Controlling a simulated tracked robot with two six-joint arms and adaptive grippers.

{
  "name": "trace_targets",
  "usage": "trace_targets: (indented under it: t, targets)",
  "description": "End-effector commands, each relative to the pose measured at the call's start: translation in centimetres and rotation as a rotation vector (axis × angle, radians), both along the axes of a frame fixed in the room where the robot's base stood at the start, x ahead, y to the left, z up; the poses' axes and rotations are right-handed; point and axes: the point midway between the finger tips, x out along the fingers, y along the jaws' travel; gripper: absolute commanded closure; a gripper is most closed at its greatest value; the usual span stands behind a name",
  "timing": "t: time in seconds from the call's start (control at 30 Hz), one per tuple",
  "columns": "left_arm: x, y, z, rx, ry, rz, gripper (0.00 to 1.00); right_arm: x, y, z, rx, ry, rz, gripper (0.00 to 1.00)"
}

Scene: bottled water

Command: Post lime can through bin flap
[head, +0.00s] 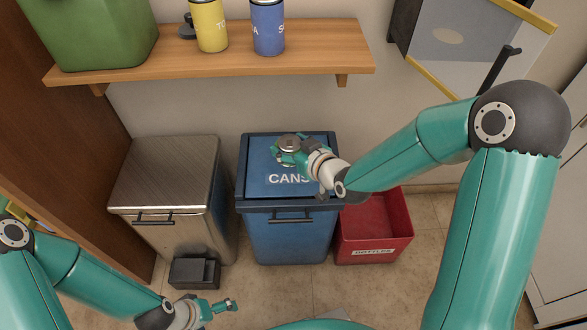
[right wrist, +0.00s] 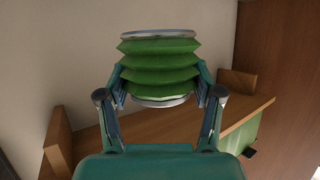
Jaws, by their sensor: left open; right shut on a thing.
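The lime can (head: 289,142) is in my right gripper (head: 289,153), above the lid of the blue bin (head: 289,235) in the head view. In the right wrist view the can (right wrist: 160,68) shows ribbed green sides and silver ends, held between both fingers of the right gripper (right wrist: 160,98). The bin's flap (head: 257,165) is lettered CANS, looks shut and is partly hidden by the can and my right gripper. My left gripper (head: 226,306) is open and empty, low at the front left.
A metal bin (head: 165,180) stands left of the blue bin, with a small dark box (head: 194,273) before it. A red BOTTLES crate (head: 375,225) stands right. Above, a wooden shelf (head: 210,65) holds a green container (head: 95,30), yellow bottle (head: 209,25) and blue bottle (head: 268,28).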

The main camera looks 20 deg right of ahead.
Motion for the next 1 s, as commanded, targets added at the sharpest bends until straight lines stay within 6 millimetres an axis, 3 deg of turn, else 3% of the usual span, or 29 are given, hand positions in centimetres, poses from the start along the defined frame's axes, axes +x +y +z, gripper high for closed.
trace_targets:
  t: [0.03,0.1,0.47,1.0]
  targets:
    - [0.0,0.0,-1.7,0.000,-0.001,0.000,0.03,0.1,0.0,-1.4,-0.004,-0.001,0.008,0.59]
    - [0.0,0.0,-2.3,0.000,-0.001,0.000,0.03,0.2,0.0,-1.8,-0.009,-0.001,0.017,0.59]
    - [0.0,0.0,-3.2,0.000,-0.001,0.000,0.03,0.2,0.0,-3.3,-0.015,0.003,0.027,0.59]
    - [0.0,0.0,-6.0,0.000,-0.001,0.000,0.03,0.1,0.0,-8.5,-0.014,0.003,0.027,0.59]
